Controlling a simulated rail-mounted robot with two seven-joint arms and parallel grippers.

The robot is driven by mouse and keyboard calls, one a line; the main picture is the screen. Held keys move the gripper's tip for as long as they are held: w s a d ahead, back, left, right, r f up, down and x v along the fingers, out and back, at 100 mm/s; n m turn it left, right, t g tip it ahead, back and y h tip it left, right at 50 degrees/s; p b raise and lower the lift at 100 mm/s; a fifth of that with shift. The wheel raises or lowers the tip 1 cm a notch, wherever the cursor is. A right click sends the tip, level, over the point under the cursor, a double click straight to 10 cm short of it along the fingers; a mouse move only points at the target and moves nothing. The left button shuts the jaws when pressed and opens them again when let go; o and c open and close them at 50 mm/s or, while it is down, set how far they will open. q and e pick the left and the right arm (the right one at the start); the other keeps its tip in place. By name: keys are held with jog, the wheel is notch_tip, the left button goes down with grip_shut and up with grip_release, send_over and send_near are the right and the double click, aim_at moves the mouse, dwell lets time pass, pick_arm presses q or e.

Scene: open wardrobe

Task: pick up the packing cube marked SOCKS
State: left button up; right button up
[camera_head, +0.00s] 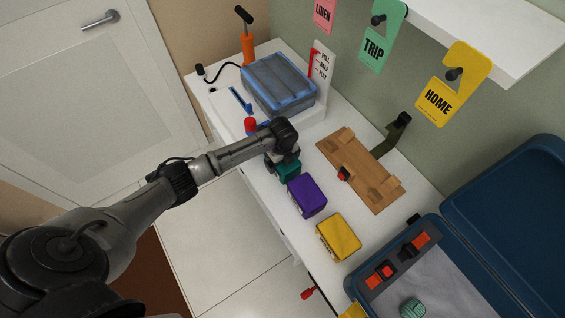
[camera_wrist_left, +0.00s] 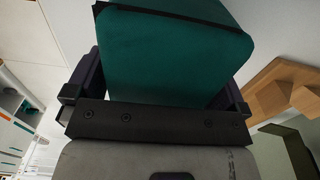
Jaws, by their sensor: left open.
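A teal packing cube (camera_head: 288,170) lies on the white counter, partly covered by my left gripper (camera_head: 284,154) in the head view. In the left wrist view the teal cube (camera_wrist_left: 175,50) fills the space between the two dark fingers of the open left gripper (camera_wrist_left: 158,92). A purple cube (camera_head: 307,196) and a yellow cube (camera_head: 338,237) lie in a row beyond it, toward the lower right. No SOCKS marking can be read on any cube. My right gripper is not in view.
A wooden board (camera_head: 345,155) lies right of the cubes. A clear blue-rimmed box (camera_head: 280,84) and an orange pump (camera_head: 248,48) stand at the back. An open blue suitcase (camera_head: 515,210) is at lower right. TRIP (camera_head: 376,46) and HOME (camera_head: 440,100) tags hang above.

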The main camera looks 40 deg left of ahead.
pick_arm(q)
jog(key=shift+r, duration=0.1)
jog(key=c, duration=0.8)
